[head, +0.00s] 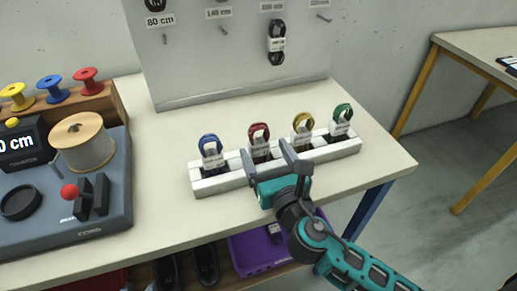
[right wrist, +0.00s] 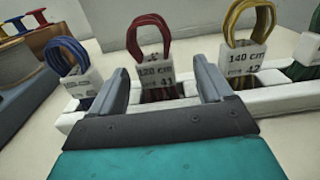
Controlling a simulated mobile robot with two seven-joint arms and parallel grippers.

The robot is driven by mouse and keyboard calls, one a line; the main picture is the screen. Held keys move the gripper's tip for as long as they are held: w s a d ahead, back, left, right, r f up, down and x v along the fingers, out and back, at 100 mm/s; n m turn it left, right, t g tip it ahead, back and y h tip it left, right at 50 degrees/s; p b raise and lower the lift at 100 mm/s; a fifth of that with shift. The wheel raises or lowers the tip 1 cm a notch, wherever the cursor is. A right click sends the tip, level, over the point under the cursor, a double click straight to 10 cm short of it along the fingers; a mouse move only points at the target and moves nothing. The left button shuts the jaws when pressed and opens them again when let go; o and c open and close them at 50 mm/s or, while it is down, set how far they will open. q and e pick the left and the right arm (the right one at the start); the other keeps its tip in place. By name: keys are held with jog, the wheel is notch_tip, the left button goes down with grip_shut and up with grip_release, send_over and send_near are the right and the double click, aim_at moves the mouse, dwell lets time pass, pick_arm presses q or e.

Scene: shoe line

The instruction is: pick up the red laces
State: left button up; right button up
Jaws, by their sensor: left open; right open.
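The red laces (head: 258,134) are a looped bundle with a white paper band, upright in a slot of the white rack (head: 211,186). In the right wrist view the red laces (right wrist: 148,32) stand ahead of my fingers, and their band (right wrist: 156,73) reads "120 cm" and "41". My right gripper (head: 267,158) is open, its fingers in front of the rack, one to each side of the red bundle. In the right wrist view the right gripper (right wrist: 164,84) frames the lower band without closing on it. My left gripper is in neither view.
Blue laces (head: 209,142) stand left of the red, yellow laces (head: 303,122) and green laces (head: 343,111) to the right. A pegboard (head: 230,60) with hanging black laces (head: 277,45) rises behind. A spool machine (head: 82,148) fills the table's left. A purple crate (head: 245,258) sits below.

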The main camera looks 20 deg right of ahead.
aim_at(261, 149)
jog(key=w, duration=0.5)
jog(key=shift+w+a+f, duration=0.15)
jog(key=shift+a, duration=0.2)
jog(key=c, duration=1)
